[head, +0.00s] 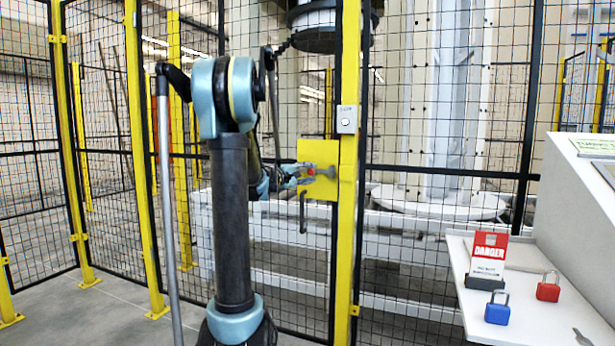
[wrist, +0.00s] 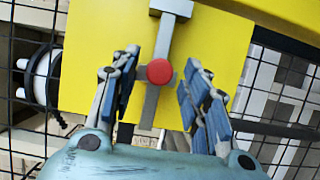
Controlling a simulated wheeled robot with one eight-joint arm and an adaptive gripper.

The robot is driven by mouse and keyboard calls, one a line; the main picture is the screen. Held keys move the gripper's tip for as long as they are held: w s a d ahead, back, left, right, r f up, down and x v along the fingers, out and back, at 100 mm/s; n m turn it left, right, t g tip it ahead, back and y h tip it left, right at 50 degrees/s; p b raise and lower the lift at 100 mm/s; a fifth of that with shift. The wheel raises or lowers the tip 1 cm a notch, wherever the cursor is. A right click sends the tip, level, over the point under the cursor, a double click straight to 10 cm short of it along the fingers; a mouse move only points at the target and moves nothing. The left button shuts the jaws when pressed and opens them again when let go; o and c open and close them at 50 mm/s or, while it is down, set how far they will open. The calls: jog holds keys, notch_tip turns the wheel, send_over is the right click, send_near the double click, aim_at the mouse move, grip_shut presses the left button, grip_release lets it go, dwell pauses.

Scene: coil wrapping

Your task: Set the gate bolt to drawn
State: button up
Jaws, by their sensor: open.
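The gate bolt is a grey metal bar (wrist: 169,38) with a red round knob (wrist: 160,71). It is mounted on a yellow plate (wrist: 222,45) on the fence gate. In the head view the yellow plate (head: 318,152) stands at the yellow post, and the red knob (head: 311,171) shows small at its middle. My gripper (wrist: 160,88) is open, with its blue-padded fingers on either side of the knob and bar. A gap shows between each finger and the knob. In the head view my gripper (head: 302,175) is at the plate, partly small and hard to make out.
A dark gate handle (head: 303,212) hangs below the plate. A grey switch box (head: 346,119) is on the yellow post. At right a white shelf (head: 463,262) bears a red danger sign (head: 488,258), a blue padlock (head: 497,308) and a red padlock (head: 548,287). Mesh fence surrounds the gate.

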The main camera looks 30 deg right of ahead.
jog(key=v, duration=1)
jog(key=shift+a, duration=0.35)
jog(key=shift+s+f, duration=0.1)
jog(key=shift+s, duration=0.05)
jog(key=s+a+f+y, duration=0.6)
jog(key=s+a+f, duration=0.3)
jog(key=a, duration=0.3)
jog(key=s+a+f+m+g+y, duration=0.1)
jog(key=s+a+f+y, duration=0.4)
jog(key=s+a+f, duration=0.5)
jog(key=s+a+f+m+y, duration=0.1)
jog(key=s+a+f+y, duration=0.5)
jog(key=s+a+f, duration=0.4)
jog(key=a, duration=0.5)
jog(key=shift+a+g+y, duration=0.3)
jog(key=shift+g, duration=0.1)
jog(key=shift+s+f, duration=0.1)
jog(key=shift+f, duration=0.05)
jog(key=shift+w+f, duration=0.2)
jog(key=shift+w, duration=0.25)
